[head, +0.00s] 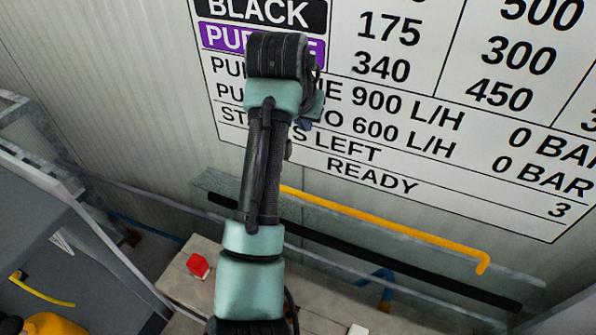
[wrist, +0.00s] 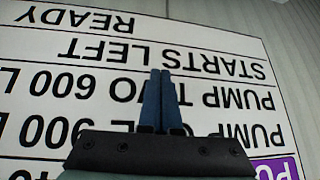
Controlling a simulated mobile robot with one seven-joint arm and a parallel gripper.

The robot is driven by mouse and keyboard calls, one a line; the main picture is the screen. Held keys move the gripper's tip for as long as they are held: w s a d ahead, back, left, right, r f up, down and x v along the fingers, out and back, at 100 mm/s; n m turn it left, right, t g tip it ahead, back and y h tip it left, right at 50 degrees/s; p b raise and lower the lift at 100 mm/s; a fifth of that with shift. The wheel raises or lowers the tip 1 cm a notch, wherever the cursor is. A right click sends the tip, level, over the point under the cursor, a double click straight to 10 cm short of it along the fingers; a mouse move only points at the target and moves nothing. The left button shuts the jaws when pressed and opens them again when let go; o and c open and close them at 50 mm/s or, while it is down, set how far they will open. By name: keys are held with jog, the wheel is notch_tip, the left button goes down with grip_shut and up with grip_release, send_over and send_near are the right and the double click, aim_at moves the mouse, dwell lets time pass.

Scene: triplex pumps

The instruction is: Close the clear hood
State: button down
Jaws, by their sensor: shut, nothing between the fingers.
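A see-through panel with a pale greenish edge (head: 215,182), which looks like the clear hood, shows in the head view behind my arm, low against the wall. A yellow bar (head: 385,232) with a bent right end and a black bar (head: 400,262) run along it. I cannot tell exactly how far the hood is open. My gripper (wrist: 163,73) shows in the wrist view with its two blue fingers together, shut and empty, in front of the wall sign. In the head view my arm is raised and mostly hides the gripper. The hood is not recognisable in the wrist view.
A large white sign (head: 400,120) covers the ribbed wall behind my arm. A red block (head: 198,266) sits on a pale bench top (head: 180,285) below. Grey metal framing (head: 75,215) and a yellow object (head: 52,325) stand at the left.

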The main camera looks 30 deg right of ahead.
notch_tip(320, 180, down, 2)
jog(key=g+y, duration=0.1)
jog(key=g, duration=0.1)
jog(key=m+g+y+p, duration=0.1)
jog(key=g+p, duration=0.1)
jog(key=p, duration=0.4)
send_over(299, 202)
notch_tip(299, 202, down, 10)
jog(key=shift+w+f, duration=0.1)
jog(key=shift+f, duration=0.1)
jog(key=shift+t, duration=0.3)
